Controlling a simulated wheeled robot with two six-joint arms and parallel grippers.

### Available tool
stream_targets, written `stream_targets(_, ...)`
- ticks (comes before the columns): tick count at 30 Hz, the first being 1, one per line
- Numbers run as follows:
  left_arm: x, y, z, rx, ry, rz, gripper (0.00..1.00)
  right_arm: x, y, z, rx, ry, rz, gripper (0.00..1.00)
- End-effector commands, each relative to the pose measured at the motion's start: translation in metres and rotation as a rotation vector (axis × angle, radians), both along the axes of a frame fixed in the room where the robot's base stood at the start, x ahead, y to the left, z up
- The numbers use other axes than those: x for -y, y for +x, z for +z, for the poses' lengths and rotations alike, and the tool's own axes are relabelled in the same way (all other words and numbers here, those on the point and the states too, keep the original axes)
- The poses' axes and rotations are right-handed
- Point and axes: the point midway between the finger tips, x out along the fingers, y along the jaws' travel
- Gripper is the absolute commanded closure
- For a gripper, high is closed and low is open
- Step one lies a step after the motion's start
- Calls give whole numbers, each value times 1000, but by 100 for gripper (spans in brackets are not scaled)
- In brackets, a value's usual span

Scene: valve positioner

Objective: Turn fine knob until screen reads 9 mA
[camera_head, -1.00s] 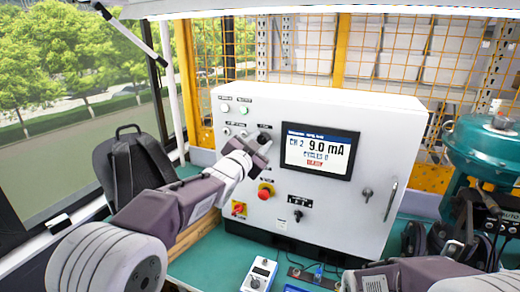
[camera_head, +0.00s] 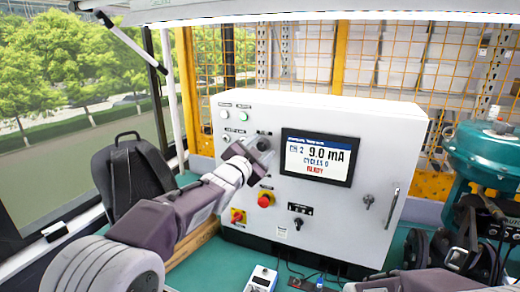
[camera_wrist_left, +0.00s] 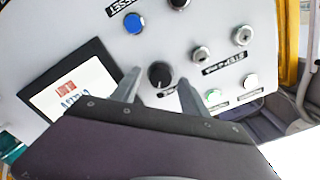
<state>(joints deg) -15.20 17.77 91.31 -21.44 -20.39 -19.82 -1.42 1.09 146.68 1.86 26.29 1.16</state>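The screen (camera_head: 317,158) on the white cabinet reads CH 2, 9.0 mA, CYCLES 0, with red text below that looks like READY. A black knob (camera_head: 263,143) sits left of the screen. My left gripper (camera_head: 250,153) is just in front of it, partly covering this area. In the left wrist view, the black knob (camera_wrist_left: 160,75) shows between the spread tips of my left gripper (camera_wrist_left: 157,90), with gaps on both sides. A second black knob (camera_wrist_left: 179,3) is cut by the top edge. I cannot read which knob is labelled fine.
The cabinet (camera_head: 365,110) also carries a red emergency button (camera_head: 265,199), a red-yellow switch (camera_head: 238,216) and a blue button (camera_wrist_left: 134,22). A white meter (camera_head: 262,279) lies on the green bench. A teal actuator (camera_head: 480,150) stands at right, a black backpack (camera_head: 130,175) at left.

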Motion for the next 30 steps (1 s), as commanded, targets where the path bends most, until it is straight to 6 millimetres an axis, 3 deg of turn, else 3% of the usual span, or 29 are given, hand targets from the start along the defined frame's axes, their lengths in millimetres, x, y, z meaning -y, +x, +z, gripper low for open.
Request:
stream_targets(8,-2,-4,0,1,-1,0,48,0,0,-2,0,0,0,68)
stream_targets(21,-31,-74,0,2,-1,1,48,0,0,-21,0,0,0,68)
stream_targets(30,-35,-84,0,0,0,0,48,0,0,-22,0,0,0,68)
